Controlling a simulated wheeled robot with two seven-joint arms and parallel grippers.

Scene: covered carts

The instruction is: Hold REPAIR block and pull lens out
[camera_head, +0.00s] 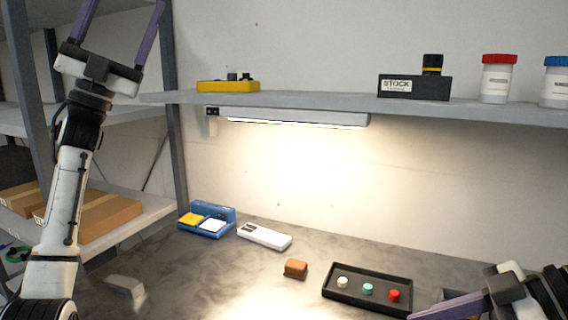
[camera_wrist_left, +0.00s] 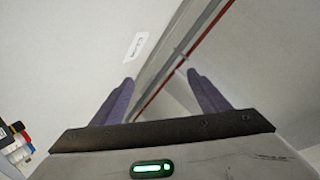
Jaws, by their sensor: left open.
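No block with a readable REPAIR label is in view. A black block labelled STOCK (camera_head: 414,88) sits on the wall shelf, with a black cylinder with a yellow band (camera_head: 432,65), lens-like, at its back right. My left gripper (camera_head: 126,6) is raised at the upper left, far from that block, open and empty. Its two purple fingers stand apart in the left wrist view (camera_wrist_left: 162,95), with only wall and a red-edged strip behind. My right gripper (camera_head: 432,310) is low at the lower right, beside the tray and partly cut off; its opening is unclear.
The wall shelf (camera_head: 300,100) also holds a yellow block (camera_head: 228,86) and two white jars (camera_head: 499,80). On the counter are a blue case (camera_head: 207,221), a white device (camera_head: 264,236), a brown block (camera_head: 295,268) and a black tray (camera_head: 345,299) with coloured knobs.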

